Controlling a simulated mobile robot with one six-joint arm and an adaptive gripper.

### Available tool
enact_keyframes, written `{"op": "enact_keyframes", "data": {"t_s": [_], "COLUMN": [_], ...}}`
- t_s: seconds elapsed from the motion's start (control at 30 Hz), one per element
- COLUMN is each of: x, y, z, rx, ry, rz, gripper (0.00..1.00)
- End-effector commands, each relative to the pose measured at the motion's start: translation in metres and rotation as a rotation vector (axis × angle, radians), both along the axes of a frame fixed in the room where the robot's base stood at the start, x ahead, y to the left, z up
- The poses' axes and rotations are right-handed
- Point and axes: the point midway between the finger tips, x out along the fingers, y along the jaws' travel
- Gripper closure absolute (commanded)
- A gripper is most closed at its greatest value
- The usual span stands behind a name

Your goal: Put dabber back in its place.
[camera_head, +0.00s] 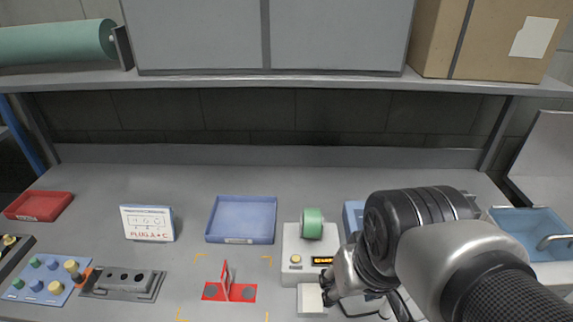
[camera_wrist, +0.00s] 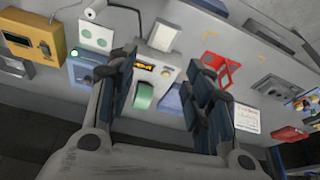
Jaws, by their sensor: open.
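I cannot pick out the dabber for certain in either view. In the wrist view a small bright green spot (camera_wrist: 74,53) shows by the blue holder (camera_wrist: 82,74), beside a white card with two green discs (camera_wrist: 95,38); it is too small to tell what it is. In the head view my arm covers most of that area. My gripper (camera_wrist: 163,75) is open, with its dark fingers wide apart and nothing between them. Beyond the fingers is the white dispenser with a green roll (camera_wrist: 144,95), apart from them. The dispenser also shows in the head view (camera_head: 292,262).
A blue tray (camera_head: 241,219) and a red fixture (camera_head: 230,291) stand left of the dispenser. Further left are a white sign (camera_head: 147,223), a red tray (camera_head: 39,206) and a knobbed board (camera_head: 42,280). A yellow box (camera_wrist: 35,40) shows in the wrist view. A shelf (camera_head: 260,80) overhangs the back.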

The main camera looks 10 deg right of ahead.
Motion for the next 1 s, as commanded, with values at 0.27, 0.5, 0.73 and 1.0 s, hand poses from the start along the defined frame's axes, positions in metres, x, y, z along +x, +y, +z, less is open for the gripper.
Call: {"op": "enact_keyframes", "data": {"t_s": [0.27,0.5,0.73,1.0], "x": [-0.03,-0.031,-0.031,-0.031], "y": [0.025,0.026,0.026,0.026], "z": [0.012,0.012,0.012,0.012], "rx": [0.002,0.002,0.002,0.002], "ry": [-0.076,-0.076,-0.076,-0.076], "rz": [0.089,0.091,0.091,0.091], "gripper": [0.53,0.53,0.53,0.53]}}
